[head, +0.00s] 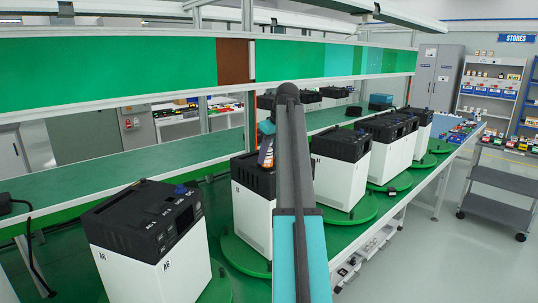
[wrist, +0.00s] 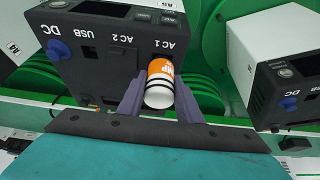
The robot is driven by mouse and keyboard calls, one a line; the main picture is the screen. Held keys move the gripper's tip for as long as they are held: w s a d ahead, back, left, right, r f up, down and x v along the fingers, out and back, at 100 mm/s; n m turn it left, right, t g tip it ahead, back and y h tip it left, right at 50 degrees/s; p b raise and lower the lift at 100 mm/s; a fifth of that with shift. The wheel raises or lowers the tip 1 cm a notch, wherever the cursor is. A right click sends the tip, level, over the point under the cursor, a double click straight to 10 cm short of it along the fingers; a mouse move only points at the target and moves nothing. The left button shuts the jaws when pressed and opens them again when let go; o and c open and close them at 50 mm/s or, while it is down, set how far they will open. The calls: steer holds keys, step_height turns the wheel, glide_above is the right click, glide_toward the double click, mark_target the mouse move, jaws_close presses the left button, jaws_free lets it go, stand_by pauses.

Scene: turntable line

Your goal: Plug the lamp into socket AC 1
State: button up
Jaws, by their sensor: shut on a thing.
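The lamp (wrist: 161,72) is a small cylinder with an orange and white body and black bands. My gripper (wrist: 157,86) is shut on it, one finger on each side. The lamp's far end is at the dark face of a power unit (wrist: 95,58), right by the AC 1 marking (wrist: 172,45), which reads upside down. The lamp covers the socket there, so I cannot tell whether it is seated. In the head view the lamp (head: 266,152) shows at the black top of the unit (head: 250,208) behind my arm; my gripper is mostly hidden there.
The unit's AC 2 marking and blue DC knob (wrist: 57,47) lie left of the lamp. Another unit (wrist: 287,92) stands close on the right. Similar units (head: 150,240) stand on green turntables (head: 350,215) along the line. A grey cart (head: 500,183) stands at right.

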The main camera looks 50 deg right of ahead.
steer(key=shift+f, duration=0.4)
steer(key=o, duration=1.2)
steer(key=shift+r, duration=0.15)
steer(key=b+v, duration=0.3)
steer(key=v, duration=1)
steer(key=shift+r, duration=0.25)
steer(key=shift+s, duration=0.1)
